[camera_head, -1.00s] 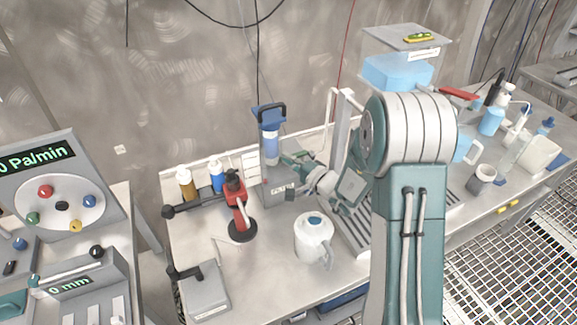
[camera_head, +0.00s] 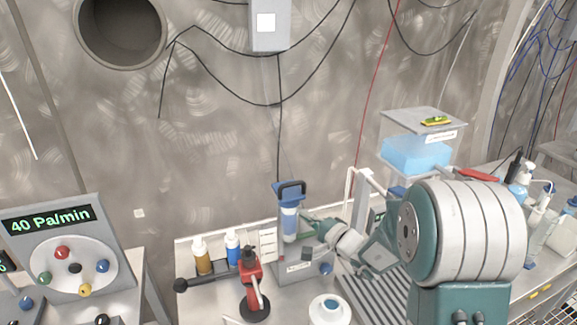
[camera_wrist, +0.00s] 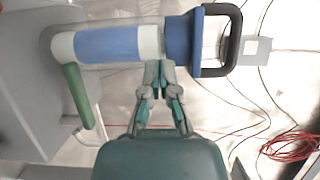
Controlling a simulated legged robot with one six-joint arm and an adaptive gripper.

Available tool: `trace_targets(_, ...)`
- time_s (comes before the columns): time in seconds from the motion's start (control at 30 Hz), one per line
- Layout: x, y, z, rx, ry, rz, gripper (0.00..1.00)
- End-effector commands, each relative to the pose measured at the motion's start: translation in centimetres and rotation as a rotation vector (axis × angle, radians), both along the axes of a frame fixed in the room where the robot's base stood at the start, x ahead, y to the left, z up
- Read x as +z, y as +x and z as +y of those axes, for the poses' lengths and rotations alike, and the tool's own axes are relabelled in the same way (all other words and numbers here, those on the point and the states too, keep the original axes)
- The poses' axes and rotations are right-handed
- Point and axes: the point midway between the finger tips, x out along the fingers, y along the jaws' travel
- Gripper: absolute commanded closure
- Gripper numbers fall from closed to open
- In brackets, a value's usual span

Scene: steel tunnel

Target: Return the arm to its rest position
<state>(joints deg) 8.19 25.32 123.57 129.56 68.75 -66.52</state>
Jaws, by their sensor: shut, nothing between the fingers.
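My arm (camera_head: 465,235) reaches over the bench from the right of the head view, bent at its large white and teal joint. My gripper (camera_head: 308,222) is at the far end, beside a clear cylinder with a blue cap and black handle (camera_head: 290,212). In the wrist view my gripper (camera_wrist: 160,70) is shut with nothing held. Its fingertips overlap the lower edge of the cylinder (camera_wrist: 110,43), near the blue cap. I cannot tell whether they touch it.
The cylinder stands in a grey box (camera_head: 300,268). A red stand (camera_head: 252,285), two bottles (camera_head: 202,258) and a white jug (camera_head: 330,308) are left of my arm. A clear tank of blue liquid (camera_head: 415,155) stands behind it. A panel (camera_head: 60,240) reads 40 Pa/min.

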Motion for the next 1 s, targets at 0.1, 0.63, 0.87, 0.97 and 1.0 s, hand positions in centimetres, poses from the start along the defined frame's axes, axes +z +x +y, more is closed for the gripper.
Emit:
trace_targets(0.1, 1.3, -1.2, 1.2, 0.063, -0.021, 0.003, 1.00)
trace_targets(0.63, 5.9, -14.2, 7.3, 0.512, -0.351, 0.134, 1.00)
trace_targets(0.87, 5.9, -19.8, 7.0, 0.612, -0.568, 0.203, 1.00)
trace_targets(0.97, 5.8, -21.9, 6.3, 0.634, -0.670, 0.231, 1.00)
trace_targets(1.0, 5.8, -22.7, 6.0, 0.639, -0.714, 0.241, 1.00)
